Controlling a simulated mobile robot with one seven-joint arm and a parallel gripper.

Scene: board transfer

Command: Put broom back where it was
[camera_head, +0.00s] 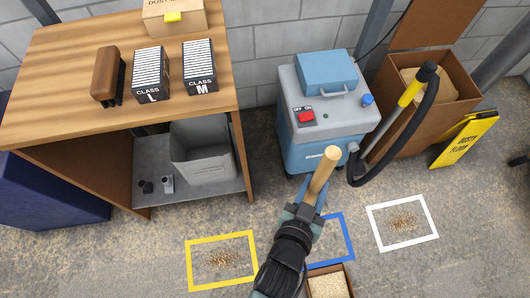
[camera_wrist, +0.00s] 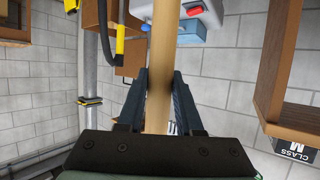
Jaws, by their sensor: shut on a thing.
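The broom shows as a pale wooden handle (camera_head: 323,172) that sticks up, tilted, out of my gripper (camera_head: 311,196) in the head view. In the wrist view the handle (camera_wrist: 162,50) runs from the top edge down between my two dark fingers (camera_wrist: 160,95), which are closed around it. The broom's lower end is hidden behind my gripper and arm in the head view. The gripper is in front of the blue-and-grey vacuum machine (camera_head: 325,135), above the blue floor frame (camera_head: 345,240).
A wooden bench (camera_head: 60,70) with a brush and two black boxes stands left. A yellow frame (camera_head: 190,265) and a white frame (camera_head: 435,232) surround debris on the floor. A small box of granules (camera_head: 328,287) sits beside my arm. A cardboard box (camera_head: 440,125) and yellow sign (camera_head: 465,140) stand right.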

